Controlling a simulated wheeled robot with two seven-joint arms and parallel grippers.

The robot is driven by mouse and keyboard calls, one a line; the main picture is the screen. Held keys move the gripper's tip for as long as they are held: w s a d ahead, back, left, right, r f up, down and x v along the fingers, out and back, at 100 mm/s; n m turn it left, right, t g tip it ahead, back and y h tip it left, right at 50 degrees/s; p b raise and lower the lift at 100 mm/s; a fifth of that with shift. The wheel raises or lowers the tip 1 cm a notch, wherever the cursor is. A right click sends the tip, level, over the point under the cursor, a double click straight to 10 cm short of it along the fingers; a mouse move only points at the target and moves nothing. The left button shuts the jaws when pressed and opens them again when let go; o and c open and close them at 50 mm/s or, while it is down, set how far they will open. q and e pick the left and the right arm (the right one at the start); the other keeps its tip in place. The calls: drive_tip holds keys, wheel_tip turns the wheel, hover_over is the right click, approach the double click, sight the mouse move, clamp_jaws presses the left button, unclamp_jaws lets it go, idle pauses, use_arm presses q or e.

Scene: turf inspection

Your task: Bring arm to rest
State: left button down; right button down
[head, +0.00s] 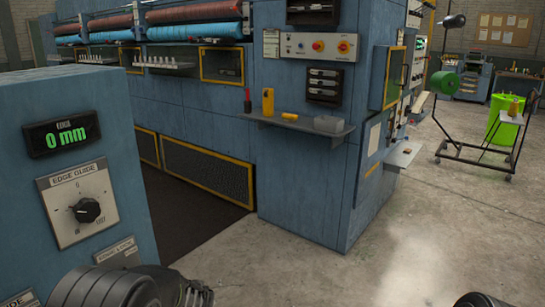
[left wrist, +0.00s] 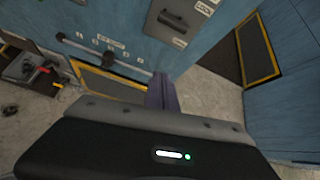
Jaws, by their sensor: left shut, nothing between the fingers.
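My left gripper (left wrist: 162,88) shows in the left wrist view as dark fingers held together, with nothing seen between them. It points toward a blue panel and the floor beyond it and looks apart from both. In the head view my dark left arm comes in at the bottom left, below the blue control cabinet (head: 125,160); its fingers are not visible there. Only a small dark part of my right arm shows at the bottom right edge of the head view, and the right gripper is out of frame.
The cabinet carries a 0 mm display (head: 65,134) and an edge guide knob (head: 87,210). A large blue machine (head: 300,190) with a small shelf (head: 300,124) stands behind. Concrete floor (head: 420,230) is clear at right, before a wheeled black stand (head: 478,155) with a green roll.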

use_arm(q)
drive_tip(key=s+d+f+n+g+h, duration=0.2)
drive_tip(key=s+d+f+n+h, duration=0.3)
drive_tip(key=s+d+f, duration=0.4)
drive_tip(key=s+d+f+n+g+h, duration=0.2)
drive_tip(key=s+d+f+n+h, duration=0.3)
drive_tip(key=d+f, duration=0.55)
drive_tip(key=s+d+f+n+g+h, duration=0.1)
drive_tip(key=s+d+f+n, duration=0.2)
drive_tip(key=s+n, duration=0.4)
drive_tip(key=s+d+f+n+g+h, duration=0.1)
drive_tip(key=s+d+f+n, duration=0.2)
drive_tip(key=s+n, duration=0.4)
drive_tip(key=s+f, duration=0.1)
drive_tip(key=s, duration=0.2)
drive_tip(key=shift+s+d+n+h, duration=0.25)
drive_tip(key=shift+s+n+h, duration=0.05)
drive_tip(key=shift+s+h, duration=0.1)
drive_tip(key=shift+a, duration=0.1)
